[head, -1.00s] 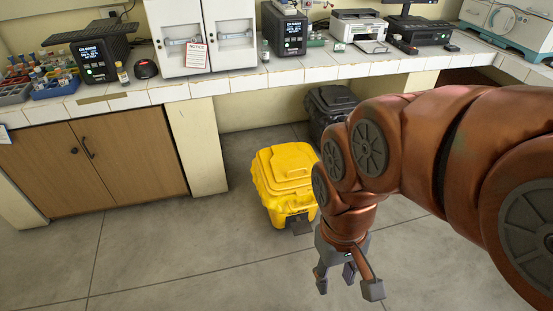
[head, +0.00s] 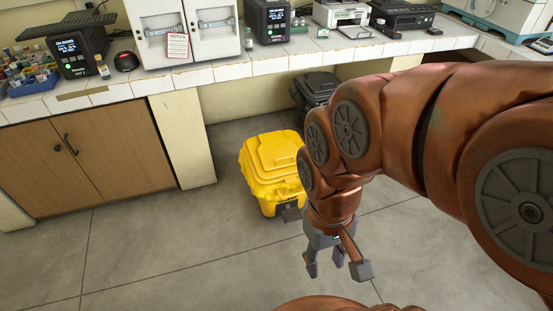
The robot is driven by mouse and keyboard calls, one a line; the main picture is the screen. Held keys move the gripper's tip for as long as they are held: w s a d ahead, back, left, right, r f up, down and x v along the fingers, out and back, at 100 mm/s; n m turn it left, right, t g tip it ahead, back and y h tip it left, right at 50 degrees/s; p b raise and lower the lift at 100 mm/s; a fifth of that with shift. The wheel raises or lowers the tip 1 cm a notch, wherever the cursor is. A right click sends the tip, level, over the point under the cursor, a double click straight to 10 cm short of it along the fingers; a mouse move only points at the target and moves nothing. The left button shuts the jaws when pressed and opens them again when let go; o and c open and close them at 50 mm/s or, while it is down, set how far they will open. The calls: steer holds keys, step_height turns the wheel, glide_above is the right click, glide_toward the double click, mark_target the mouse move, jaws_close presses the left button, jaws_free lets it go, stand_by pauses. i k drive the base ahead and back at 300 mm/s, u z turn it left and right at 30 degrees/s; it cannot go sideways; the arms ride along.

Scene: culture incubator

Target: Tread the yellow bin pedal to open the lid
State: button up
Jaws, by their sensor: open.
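The yellow bin (head: 270,165) stands on the floor in front of the counter, left of my arm. Its lid is shut. The dark pedal (head: 291,214) sticks out low at the bin's front, close to the floor. My gripper (head: 335,272) is open and empty. It points down, to the right of the pedal and nearer to the camera, and it is apart from the bin. My arm covers the area just right of the bin.
A black bin (head: 313,90) stands behind the yellow one, under the counter (head: 245,62), partly hidden by my arm. Wooden cabinet doors (head: 85,155) are at the left. The grey floor (head: 170,255) in front of the bin and to its left is clear.

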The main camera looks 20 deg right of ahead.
mark_target(289, 215)
steer(key=z, duration=0.05)
steer(key=k, duration=0.65)
steer(key=u, duration=0.65)
steer(key=i, duration=1.25)
steer(key=z, duration=0.15)
